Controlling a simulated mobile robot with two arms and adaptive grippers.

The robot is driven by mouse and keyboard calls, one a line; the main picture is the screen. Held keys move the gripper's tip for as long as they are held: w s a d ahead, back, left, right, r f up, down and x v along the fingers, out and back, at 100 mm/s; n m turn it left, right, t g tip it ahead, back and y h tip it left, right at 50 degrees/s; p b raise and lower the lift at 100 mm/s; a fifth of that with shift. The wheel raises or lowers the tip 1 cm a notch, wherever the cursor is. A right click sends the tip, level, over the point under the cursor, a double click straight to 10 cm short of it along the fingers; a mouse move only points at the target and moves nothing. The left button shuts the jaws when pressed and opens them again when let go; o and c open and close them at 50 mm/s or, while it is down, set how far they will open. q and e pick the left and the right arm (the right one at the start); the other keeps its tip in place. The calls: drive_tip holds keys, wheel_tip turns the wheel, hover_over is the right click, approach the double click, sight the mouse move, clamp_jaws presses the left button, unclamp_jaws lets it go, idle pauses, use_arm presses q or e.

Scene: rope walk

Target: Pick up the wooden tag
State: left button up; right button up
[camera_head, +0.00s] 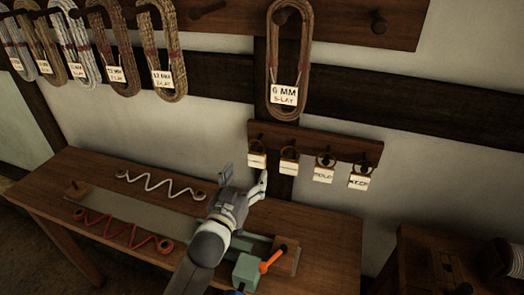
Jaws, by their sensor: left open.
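Several small tags with pale lettered faces and brown wooden tops hang in a row from a short wooden peg rail (315,143) on the wall. The leftmost tag (257,160) and the second tag (289,166) have lettering too small to read. The third tag (323,174) seems to read HOLD, and the rightmost tag (359,181) seems to read KEEP. My left gripper (245,177) is open and empty, its fingers spread just below and left of the leftmost tag. It appears apart from the tag. My right gripper is out of view.
A wooden bench (330,235) stands below the rail, with a white spring-like coil (160,185), a red one (122,230) and a green vise-like device (247,270) with an orange handle. Rope coils hang above, including a 6 MM coil (289,60). A darker wooden stand (420,265) is at right.

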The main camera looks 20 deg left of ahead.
sight(256, 157)
use_arm(q)
drive_tip(key=w, duration=0.2)
drive_tip(key=w+p, duration=0.1)
drive_tip(key=w, duration=0.1)
drive_tip(key=shift+w+d+r, duration=0.1)
drive_tip(key=shift+r, duration=0.15)
drive_tip(key=shift+w+f, duration=0.1)
drive_tip(key=shift+w, duration=0.5)
drive_tip(key=shift+w+p, duration=0.8)
drive_tip(key=shift+w, duration=1.4)
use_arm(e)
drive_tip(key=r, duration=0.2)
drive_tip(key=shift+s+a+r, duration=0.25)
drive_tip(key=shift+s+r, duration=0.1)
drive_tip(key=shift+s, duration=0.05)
use_arm(q)
drive_tip(key=shift+c, duration=0.5)
drive_tip(key=c, duration=0.9)
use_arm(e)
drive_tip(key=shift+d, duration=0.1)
